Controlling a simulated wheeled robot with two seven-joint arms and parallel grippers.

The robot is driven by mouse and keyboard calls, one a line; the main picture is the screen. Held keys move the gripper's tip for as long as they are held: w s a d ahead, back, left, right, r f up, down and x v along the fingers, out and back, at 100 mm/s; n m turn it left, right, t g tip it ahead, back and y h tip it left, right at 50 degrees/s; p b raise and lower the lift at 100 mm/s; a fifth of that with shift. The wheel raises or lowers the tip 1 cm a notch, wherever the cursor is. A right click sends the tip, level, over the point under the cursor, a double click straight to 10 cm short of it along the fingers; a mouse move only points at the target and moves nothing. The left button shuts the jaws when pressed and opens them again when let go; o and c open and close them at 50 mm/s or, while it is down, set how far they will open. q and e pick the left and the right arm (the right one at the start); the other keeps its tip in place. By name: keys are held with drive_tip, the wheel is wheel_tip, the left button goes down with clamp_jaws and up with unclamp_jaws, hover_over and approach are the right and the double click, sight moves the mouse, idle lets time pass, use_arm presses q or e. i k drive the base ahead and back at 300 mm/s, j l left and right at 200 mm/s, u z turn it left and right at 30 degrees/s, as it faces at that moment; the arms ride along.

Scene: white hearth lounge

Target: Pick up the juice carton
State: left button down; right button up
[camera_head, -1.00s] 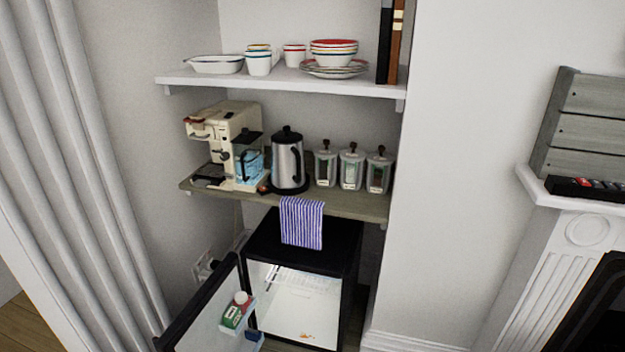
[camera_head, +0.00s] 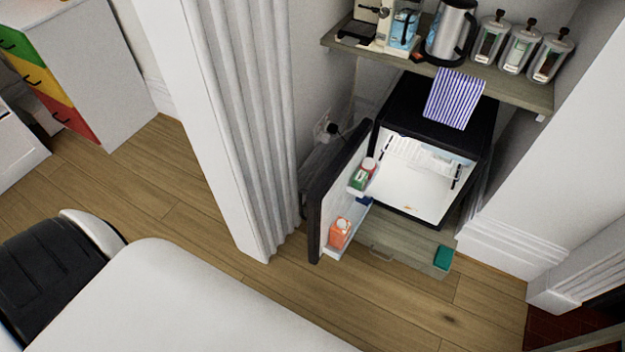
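An orange carton with a white cap (camera_head: 340,232) stands in the lower shelf of the open fridge door; it looks like the juice carton. A green and white carton with a reddish side and pale cap (camera_head: 361,176) stands in the door shelf above it. The small black fridge (camera_head: 437,127) is open, its door (camera_head: 334,190) swung out to the left. Its white interior shows bare racks and a small orange-brown mark at the bottom.
A wooden shelf (camera_head: 540,95) with a kettle (camera_head: 450,32), coffee machine and jars overhangs the fridge. A striped cloth (camera_head: 454,98) hangs over the fridge top. A teal box (camera_head: 443,258) is below right. A white rounded surface fills the lower left.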

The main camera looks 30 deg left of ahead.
sight(339, 237)
drive_tip(key=k+j, duration=0.1)
drive_tip(key=j, duration=0.35)
drive_tip(key=k+j+z, duration=0.15)
drive_tip(key=j, duration=0.25)
drive_tip(key=k+j, duration=0.1)
drive_tip(key=j, duration=0.35)
drive_tip(key=k+j+z, duration=0.15)
drive_tip(key=j, duration=0.25)
drive_tip(key=k+j, duration=0.15)
drive_tip(key=j, duration=0.25)
drive_tip(key=k+j+z, duration=0.1)
drive_tip(key=j, duration=0.35)
drive_tip(key=i+j+z, duration=0.15)
drive_tip(key=j, duration=0.2)
drive_tip(key=i+j+z, duration=0.2)
drive_tip(key=j, duration=0.2)
drive_tip(key=i+j+z, duration=0.15)
drive_tip(key=j, duration=0.25)
drive_tip(key=i+l+u, duration=0.15)
drive_tip(key=l, duration=0.35)
drive_tip(key=i+l+u, duration=0.15)
drive_tip(key=l, duration=0.3)
drive_tip(key=l+u, duration=0.15)
drive_tip(key=l, duration=0.35)
drive_tip(key=i, duration=0.05)
